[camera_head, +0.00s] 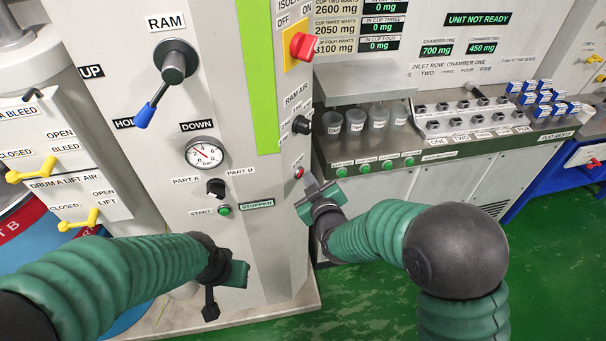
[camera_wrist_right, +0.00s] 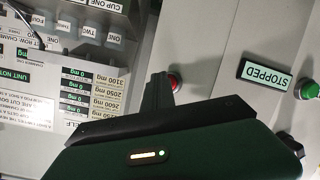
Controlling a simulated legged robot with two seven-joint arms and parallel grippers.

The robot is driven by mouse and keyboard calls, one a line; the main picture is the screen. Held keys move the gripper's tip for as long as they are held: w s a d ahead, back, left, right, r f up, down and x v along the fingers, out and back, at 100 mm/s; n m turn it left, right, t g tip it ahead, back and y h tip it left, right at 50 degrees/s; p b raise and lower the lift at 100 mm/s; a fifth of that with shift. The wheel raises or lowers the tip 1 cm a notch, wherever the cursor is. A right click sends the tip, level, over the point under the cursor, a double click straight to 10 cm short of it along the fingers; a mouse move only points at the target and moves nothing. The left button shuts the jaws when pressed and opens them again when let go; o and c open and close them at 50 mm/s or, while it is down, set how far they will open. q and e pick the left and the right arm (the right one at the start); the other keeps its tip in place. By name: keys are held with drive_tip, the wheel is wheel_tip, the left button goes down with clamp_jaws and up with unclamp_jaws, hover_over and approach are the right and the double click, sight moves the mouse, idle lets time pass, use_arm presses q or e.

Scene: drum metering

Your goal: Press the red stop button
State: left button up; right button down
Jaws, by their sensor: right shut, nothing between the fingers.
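The small red stop button (camera_head: 299,172) sits on the right-hand side face of the grey machine column, below a black knob. It also shows in the right wrist view (camera_wrist_right: 174,82), partly covered by my finger. My right gripper (camera_head: 307,180) is shut and empty, with its tips right beside the button. I cannot tell whether they touch it. In the right wrist view, the shut fingers (camera_wrist_right: 158,92) point toward the button. My left gripper (camera_head: 228,283) hangs low before the column, apart from the button; its jaws are unclear.
A green start button (camera_head: 224,210) and a "STOPPED" sign (camera_head: 257,203) are on the column front. A red knob on yellow (camera_head: 303,46) is higher up. A bench with cups (camera_head: 355,119) stands at right. Green floor (camera_head: 370,310) is open at lower right.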

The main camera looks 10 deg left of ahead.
drive_tip(key=shift+s+d, duration=0.4)
drive_tip(key=shift+d, duration=0.3)
drive_tip(key=shift+s+d+b, duration=0.15)
drive_tip(key=shift+s+d, duration=0.2)
drive_tip(key=shift+d, duration=0.4)
drive_tip(key=shift+s+d+b, duration=0.1)
drive_tip(key=shift+s+d, duration=0.3)
drive_tip(key=shift+d, duration=0.4)
drive_tip(key=shift+s+d+b, duration=0.15)
drive_tip(key=shift+s+d, duration=0.2)
drive_tip(key=shift+d, duration=0.4)
